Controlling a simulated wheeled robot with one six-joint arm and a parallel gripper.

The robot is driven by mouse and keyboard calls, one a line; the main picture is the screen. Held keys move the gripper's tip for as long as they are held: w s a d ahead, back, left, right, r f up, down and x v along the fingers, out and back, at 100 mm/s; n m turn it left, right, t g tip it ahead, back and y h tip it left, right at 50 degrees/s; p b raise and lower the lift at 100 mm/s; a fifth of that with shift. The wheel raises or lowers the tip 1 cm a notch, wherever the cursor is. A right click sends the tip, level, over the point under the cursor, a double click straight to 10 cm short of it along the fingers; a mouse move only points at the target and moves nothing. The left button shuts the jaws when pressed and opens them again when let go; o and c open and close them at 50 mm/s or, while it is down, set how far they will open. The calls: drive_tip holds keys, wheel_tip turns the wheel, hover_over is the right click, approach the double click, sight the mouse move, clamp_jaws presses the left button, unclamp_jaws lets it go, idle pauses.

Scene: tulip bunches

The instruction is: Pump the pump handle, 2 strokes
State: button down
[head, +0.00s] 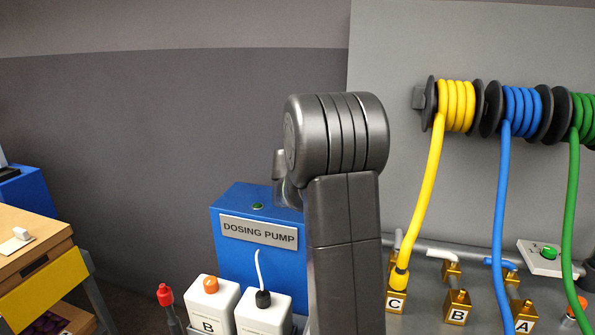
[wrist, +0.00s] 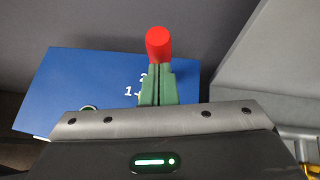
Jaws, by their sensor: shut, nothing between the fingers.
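The blue dosing pump (head: 235,250) stands low at the centre of the head view, with a grey label. Its blue top (wrist: 75,85) shows in the wrist view with white digits. A red cylindrical grip (wrist: 158,44), which looks like the pump handle's end, shows at the tips of my gripper (wrist: 157,68). The green fingers are together with nothing held between them. I cannot tell whether they touch the red grip. The rest of the handle is hidden. In the head view my arm covers the pump's right side, and the gripper and handle do not show.
White canisters (head: 209,308) stand before the pump, beside a red-topped grey item (head: 165,295). Yellow (head: 431,200), blue (head: 501,200) and green hoses hang at right above brass blocks (head: 457,306). A wooden bench (head: 35,240) stands at left.

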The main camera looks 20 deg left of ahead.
drive_tip(key=shift+w+a+r+p, duration=0.1)
drive_tip(key=shift+w+r+p, duration=0.2)
drive_tip(key=shift+w+p, duration=0.45)
drive_tip(key=shift+w+r+p, duration=0.35)
drive_tip(key=shift+w+p, duration=0.25)
drive_tip(key=shift+w, duration=0.3)
drive_tip(key=shift+w+a+r+p, duration=0.1)
drive_tip(key=shift+w+r+p, duration=0.2)
drive_tip(key=shift+w+p, duration=0.45)
drive_tip(key=shift+w, duration=0.1)
drive_tip(key=shift+s+d+r, duration=0.15)
drive_tip(key=shift+s, duration=0.3)
drive_tip(key=s+d+r+p, duration=0.2)
drive_tip(key=s+r+p, duration=0.2)
drive_tip(key=r, duration=0.6)
drive_tip(key=s, duration=0.2)
drive_tip(key=shift+s+d, duration=0.2)
drive_tip(key=shift+s, duration=0.2)
